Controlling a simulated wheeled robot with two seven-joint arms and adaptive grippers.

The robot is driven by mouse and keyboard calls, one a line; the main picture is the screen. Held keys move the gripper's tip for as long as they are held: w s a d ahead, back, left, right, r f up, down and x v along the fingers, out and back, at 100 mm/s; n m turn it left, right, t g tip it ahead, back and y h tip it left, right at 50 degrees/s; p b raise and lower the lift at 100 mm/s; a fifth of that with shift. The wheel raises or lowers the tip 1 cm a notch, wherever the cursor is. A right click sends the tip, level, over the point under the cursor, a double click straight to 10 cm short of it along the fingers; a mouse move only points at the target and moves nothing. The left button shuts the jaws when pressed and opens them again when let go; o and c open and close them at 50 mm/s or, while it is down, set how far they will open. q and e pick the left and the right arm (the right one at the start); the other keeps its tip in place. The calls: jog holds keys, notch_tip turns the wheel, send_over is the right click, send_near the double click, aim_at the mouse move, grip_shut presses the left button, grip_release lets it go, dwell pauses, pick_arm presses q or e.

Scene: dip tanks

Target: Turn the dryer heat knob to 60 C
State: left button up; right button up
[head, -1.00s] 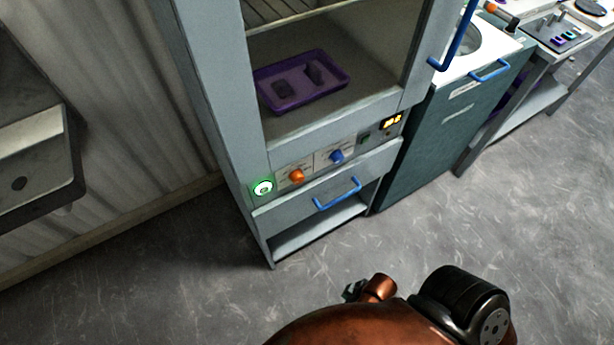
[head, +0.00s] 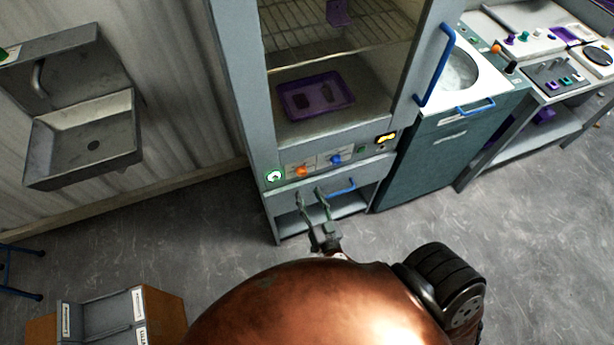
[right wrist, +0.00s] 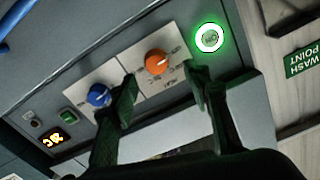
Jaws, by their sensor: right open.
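The dryer cabinet (head: 240,95) has a control panel with an orange knob (head: 302,171) and a blue knob (head: 335,160). Both knobs also show in the right wrist view, orange (right wrist: 158,62) and blue (right wrist: 99,95); I cannot read which is heat or their scale values. My right gripper (head: 311,193) is open and empty, in front of the drawer just below the panel. In the right wrist view its fingertips (right wrist: 170,84) lie to either side of and below the orange knob, seemingly apart from it. My left gripper is not in view.
A green-ringed lit button (right wrist: 209,38) is beside the orange knob. A lit display (head: 386,139) is at the panel's other end. A blue drawer handle (head: 342,186) sticks out near my right gripper. A sink (head: 85,135) hangs at left; open floor lies below it.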

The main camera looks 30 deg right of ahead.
aim_at(303, 176)
jog(key=x, duration=0.8)
jog(key=shift+s+d+b, duration=0.15)
jog(key=shift+d+b, duration=0.1)
jog(key=shift+b, duration=0.1)
jog(key=shift+c, duration=0.3)
jog(key=c, duration=1.1)
